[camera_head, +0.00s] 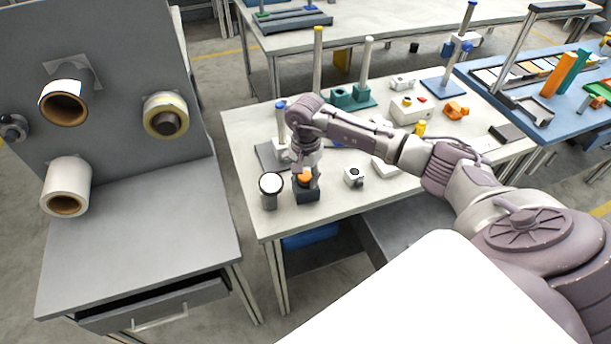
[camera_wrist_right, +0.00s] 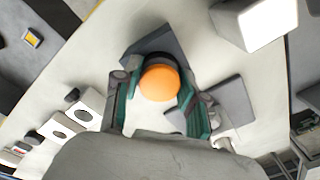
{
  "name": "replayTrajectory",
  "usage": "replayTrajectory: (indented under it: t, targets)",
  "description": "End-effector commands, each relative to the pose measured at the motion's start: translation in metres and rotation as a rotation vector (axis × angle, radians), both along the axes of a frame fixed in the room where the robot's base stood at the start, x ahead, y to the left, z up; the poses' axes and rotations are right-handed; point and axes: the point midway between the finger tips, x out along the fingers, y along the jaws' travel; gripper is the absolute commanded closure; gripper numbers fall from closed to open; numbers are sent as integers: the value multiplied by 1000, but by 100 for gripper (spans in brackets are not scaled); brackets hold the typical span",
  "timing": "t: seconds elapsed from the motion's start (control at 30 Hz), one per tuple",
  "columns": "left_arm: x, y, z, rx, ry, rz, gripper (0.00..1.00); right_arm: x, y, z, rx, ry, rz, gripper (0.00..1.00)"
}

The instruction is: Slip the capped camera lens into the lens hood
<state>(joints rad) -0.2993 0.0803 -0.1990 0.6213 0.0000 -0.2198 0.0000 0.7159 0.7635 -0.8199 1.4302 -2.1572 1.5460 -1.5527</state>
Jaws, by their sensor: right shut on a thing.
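An orange-topped dark round piece, which looks like the capped lens, shows in the head view (camera_head: 305,177) and in the wrist view (camera_wrist_right: 160,83). My right gripper (camera_head: 307,180) points down over the near left part of the table. Its green fingers (camera_wrist_right: 158,90) are shut on this piece, one on each side. A dark blue-grey block (camera_head: 306,194), possibly the lens hood, stands directly below; its edge also shows in the wrist view (camera_wrist_right: 152,42). The piece hides its middle, so I cannot tell whether the piece is inside or just above it. My left gripper is out of view.
A grey cylinder with a white top (camera_head: 270,191) stands close left of the block. A blue-topped post stand (camera_head: 281,125) rises behind. The table's front edge (camera_head: 330,217) is near.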

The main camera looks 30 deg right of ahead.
Motion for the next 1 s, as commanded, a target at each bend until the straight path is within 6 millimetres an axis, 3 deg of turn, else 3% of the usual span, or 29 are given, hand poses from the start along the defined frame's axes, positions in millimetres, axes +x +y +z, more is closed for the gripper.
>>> replayTrajectory:
  t: [0.03,1.0]
  targets:
    - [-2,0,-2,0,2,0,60,-9,3,-14,1,28,4,95]
    - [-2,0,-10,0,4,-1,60,-11,4,-15,3,29,4,95]
